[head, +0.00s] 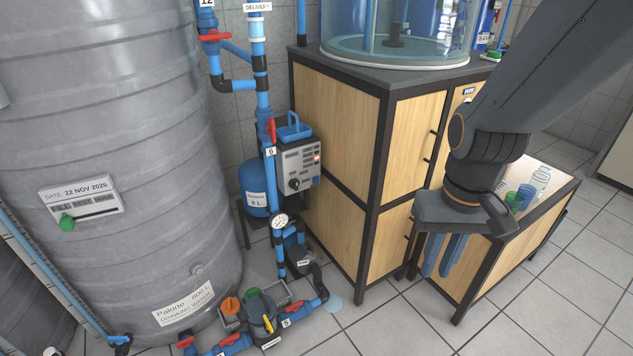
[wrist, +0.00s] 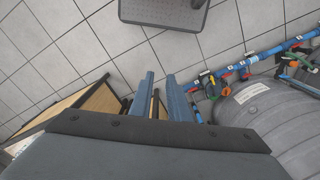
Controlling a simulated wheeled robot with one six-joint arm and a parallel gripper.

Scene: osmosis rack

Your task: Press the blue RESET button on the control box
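The control box (head: 298,166) is a grey-white unit with a dark knob, a small red light and dark labels, fixed beside the blue pipe left of the wooden cabinet. I cannot pick out the control box in the wrist view.
A large grey tank (head: 120,150) stands left of the box. A blue pipe (head: 262,90) with red valve handles runs close by the box. The wooden cabinet (head: 335,130) is just right of it. A low bench (head: 548,215) holds coloured cups.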

